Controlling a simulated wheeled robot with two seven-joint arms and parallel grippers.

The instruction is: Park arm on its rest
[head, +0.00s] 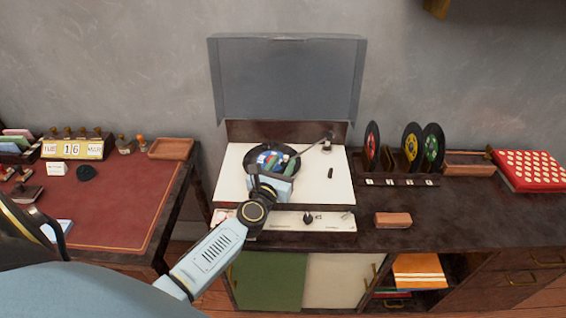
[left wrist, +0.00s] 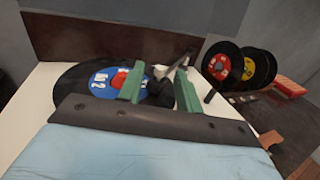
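The record player (head: 232,190) has a cream top and a raised grey lid. A black record with a blue and red label (left wrist: 103,80) lies on its platter; in the head view the record (head: 254,156) is partly covered by my gripper. The tonearm (head: 310,147) runs from its pivot at the back right toward the record. My left gripper (head: 281,163) is over the record, its green fingers apart. In the left wrist view the left gripper (left wrist: 160,87) has the tonearm's front end between or just behind its fingers; contact cannot be told. My right gripper is out of view.
Upright records (head: 411,148) stand in a rack to the right. A brown block (head: 393,220) lies on the counter in front of it. The raised lid (head: 287,80) stands behind the player. A red-topped desk (head: 115,205) is to the left.

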